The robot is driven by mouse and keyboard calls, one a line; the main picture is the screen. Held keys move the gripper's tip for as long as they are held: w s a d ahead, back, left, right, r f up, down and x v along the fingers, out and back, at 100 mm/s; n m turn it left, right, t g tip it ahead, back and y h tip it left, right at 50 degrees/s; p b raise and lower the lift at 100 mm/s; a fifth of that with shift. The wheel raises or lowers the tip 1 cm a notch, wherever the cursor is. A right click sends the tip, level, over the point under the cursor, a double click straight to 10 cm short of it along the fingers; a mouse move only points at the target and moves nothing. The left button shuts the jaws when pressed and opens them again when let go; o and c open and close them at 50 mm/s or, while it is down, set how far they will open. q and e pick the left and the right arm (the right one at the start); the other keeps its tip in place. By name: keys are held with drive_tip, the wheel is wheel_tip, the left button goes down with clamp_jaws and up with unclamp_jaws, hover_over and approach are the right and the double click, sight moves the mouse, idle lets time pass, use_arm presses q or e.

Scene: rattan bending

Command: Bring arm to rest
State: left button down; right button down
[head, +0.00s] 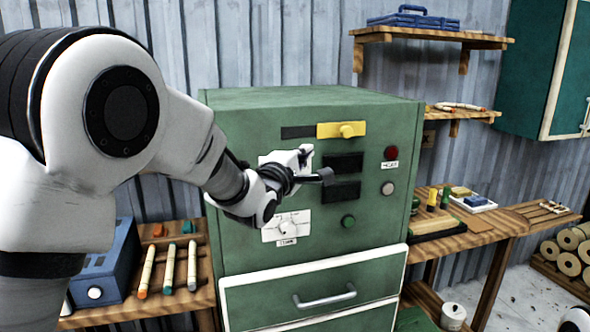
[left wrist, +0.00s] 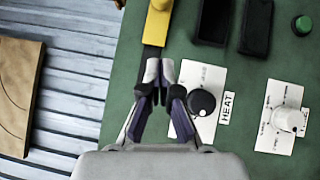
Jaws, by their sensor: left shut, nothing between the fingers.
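My left gripper (head: 306,156) is in front of the green control cabinet (head: 235,150). It is shut and empty. In the left wrist view its fingertips (left wrist: 160,72) meet over the panel, between the dark strip of the yellow slider (left wrist: 157,22) and the black HEAT dial (left wrist: 203,102). I cannot tell whether the tips touch the panel. In the head view the gripper hides the HEAT dial and part of its white plate. The yellow slider (head: 341,130) is at the right of its strip. My right gripper is out of view.
A white dial (head: 286,228) sits lower on the panel, with a red light (head: 391,153) at right. A blue box (head: 118,260) and several coloured sticks lie on the left bench. The right bench (head: 478,240) holds small tools. Wall shelves hang behind.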

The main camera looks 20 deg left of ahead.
use_arm(q)
drive_tip(key=s+a+f+g, duration=0.1)
drive_tip(key=s+f+g, duration=0.25)
drive_tip(key=f, duration=1.05)
drive_tip(key=s+a+f+g+y, duration=0.15)
drive_tip(key=s+f, duration=0.25)
drive_tip(key=f, duration=1)
drive_tip(key=s+f+g, duration=0.3)
drive_tip(key=f, duration=1.1)
drive_tip(key=s+a+f+m+g, duration=0.25)
drive_tip(key=s+f+g, duration=0.35)
drive_tip(key=s+f, duration=1.05)
drive_tip(key=s+m+g+y, duration=0.1)
drive_tip(key=s+m+g, duration=0.4)
drive_tip(key=s+m, duration=1)
drive_tip(key=s, duration=0.3)
drive_tip(key=shift+a+f, duration=0.15)
drive_tip(key=shift+f, duration=0.1)
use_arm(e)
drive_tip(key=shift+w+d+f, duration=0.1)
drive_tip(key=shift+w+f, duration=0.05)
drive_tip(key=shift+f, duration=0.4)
